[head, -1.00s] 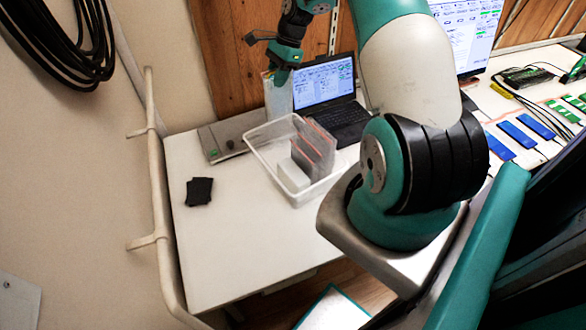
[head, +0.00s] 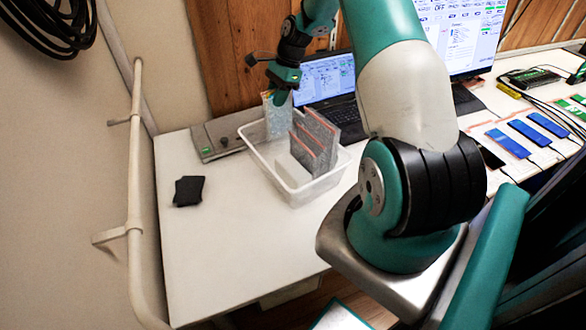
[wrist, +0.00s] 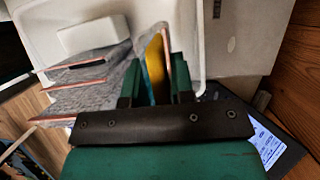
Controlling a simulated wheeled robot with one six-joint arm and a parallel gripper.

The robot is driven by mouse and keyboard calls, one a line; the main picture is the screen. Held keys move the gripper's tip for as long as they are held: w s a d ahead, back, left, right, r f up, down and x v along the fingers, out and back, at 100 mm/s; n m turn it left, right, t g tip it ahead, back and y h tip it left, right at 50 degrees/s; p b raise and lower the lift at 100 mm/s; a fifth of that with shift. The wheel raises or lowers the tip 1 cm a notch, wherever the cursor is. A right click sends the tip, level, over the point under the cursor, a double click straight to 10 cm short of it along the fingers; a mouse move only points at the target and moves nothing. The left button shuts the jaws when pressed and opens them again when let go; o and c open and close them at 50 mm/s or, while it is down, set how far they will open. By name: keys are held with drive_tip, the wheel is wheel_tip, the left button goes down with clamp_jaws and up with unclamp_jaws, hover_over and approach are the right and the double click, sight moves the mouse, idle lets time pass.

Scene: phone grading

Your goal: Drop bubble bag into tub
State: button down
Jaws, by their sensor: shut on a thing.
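My gripper (head: 281,96) is shut on the top of a grey bubble bag (head: 277,121) with an orange edge. The bag hangs upright at the back left of the white tub (head: 312,192), its lower part inside the rim. Whether it touches the tub's floor is hidden. Several other grey bubble bags (head: 318,143) stand tilted in the tub, to the right of the held one. In the wrist view, the held bag (wrist: 167,52) is edge-on between the fingers (wrist: 155,88), with a yellow strip beside it. The tub's rim (wrist: 203,45) is close by.
A white block (wrist: 93,36) lies in the tub. A laptop (head: 330,82) stands behind it and a grey flat box (head: 212,140) to its left. Dark cloths (head: 188,190) lie on the white table (head: 230,250), whose front left is clear. Blue phones (head: 527,132) lie at right.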

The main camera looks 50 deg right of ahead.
wheel_tip(320, 180, down, 2)
drive_tip(key=shift+f+b, duration=0.25)
drive_tip(key=shift+b, duration=0.65)
drive_tip(key=c, duration=0.9)
unclamp_jaws()
drive_tip(key=p+v, duration=0.2)
drive_tip(key=v, duration=1.5)
drive_tip(key=shift+d+r, duration=0.2)
